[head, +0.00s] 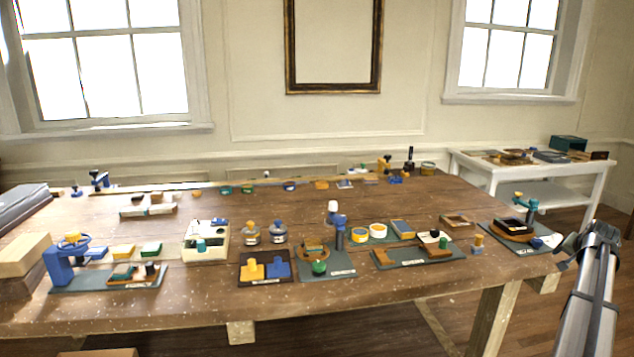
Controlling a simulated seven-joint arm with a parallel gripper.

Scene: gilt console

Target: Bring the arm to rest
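My arm (594,295) rises from the bottom right corner as a silver, two-railed link. My gripper (566,252) is at its upper end, small and dark, just off the right front corner of the wooden table (390,292). Its fingers are too small and dark to tell whether they are open or shut. I see nothing clearly held in it. The nearest thing on the table is a dark mat (530,247) with a wooden, dark-lined tray (513,229) and a teal post (531,207), to the left of the gripper.
Along the table's front stand a blue wheeled device (62,265), a cream box (206,241), a yellow-and-blue board (265,268), a blue-and-white stand (338,225) and a mat with wooden blocks (418,255). A white side table (535,185) stands behind at right. Open floor shows below the right edge.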

